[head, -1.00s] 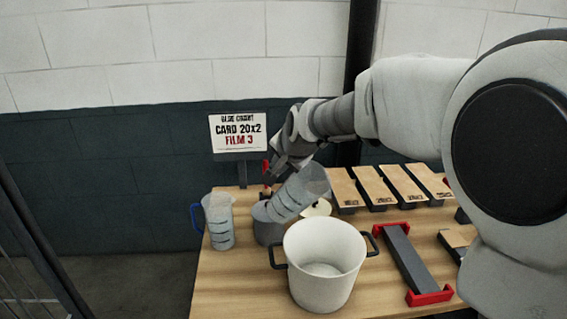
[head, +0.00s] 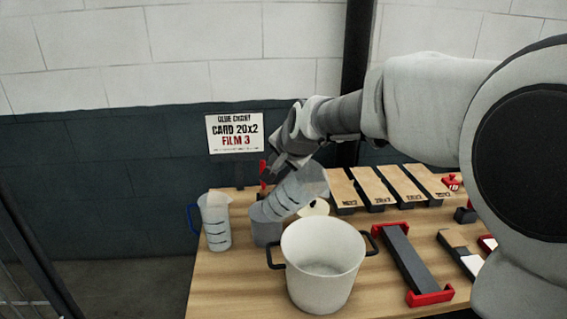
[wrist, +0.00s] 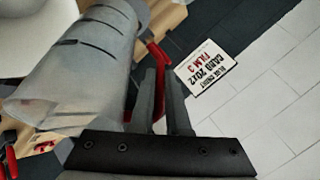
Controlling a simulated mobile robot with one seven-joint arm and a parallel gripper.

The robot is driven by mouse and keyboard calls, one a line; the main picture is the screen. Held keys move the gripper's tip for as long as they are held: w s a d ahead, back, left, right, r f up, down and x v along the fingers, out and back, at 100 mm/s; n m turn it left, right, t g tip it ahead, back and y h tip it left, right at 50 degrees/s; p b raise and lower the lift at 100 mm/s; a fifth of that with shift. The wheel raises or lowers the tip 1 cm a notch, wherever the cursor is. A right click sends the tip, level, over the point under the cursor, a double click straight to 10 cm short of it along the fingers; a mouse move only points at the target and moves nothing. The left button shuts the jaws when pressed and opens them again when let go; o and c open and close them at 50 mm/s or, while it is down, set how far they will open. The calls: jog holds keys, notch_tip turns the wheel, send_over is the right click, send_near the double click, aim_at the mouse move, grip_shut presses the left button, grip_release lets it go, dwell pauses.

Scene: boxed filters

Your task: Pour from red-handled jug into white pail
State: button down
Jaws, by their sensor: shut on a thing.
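The red-handled jug (head: 291,196) is clear with dark level marks and hangs tilted in the air, above and behind the white pail. It also shows large in the wrist view (wrist: 75,70). My gripper (head: 280,168) is shut on its red handle (wrist: 152,62); the fingers show in the wrist view (wrist: 165,108). The white pail (head: 322,262) stands upright on the table with black side handles. Its visible inside looks empty. No stream shows leaving the jug, and I cannot tell how much the jug holds.
A blue-handled jug (head: 216,222) stands left of the pail. A grey container (head: 266,231) is behind it. A red-ended grey bar (head: 412,262) lies to the right. Several wood-topped blocks (head: 372,187) line the back. A sign (head: 236,133) stands at the table's rear.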

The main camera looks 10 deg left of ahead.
jog(key=shift+d+r+b, duration=0.1)
jog(key=shift+r+b, duration=0.05)
jog(key=shift+b, duration=0.95)
dwell(0.3)
jog(key=shift+s+d+m+t+y+b, duration=0.2)
jog(key=shift+t+y+b, duration=0.3)
jog(key=shift+b, duration=2.45)
jog(key=shift+s+d+m+t+y+b, duration=0.15)
jog(key=shift+d+t+y+b, duration=0.35)
jog(key=shift+b, duration=2.4)
dwell(0.8)
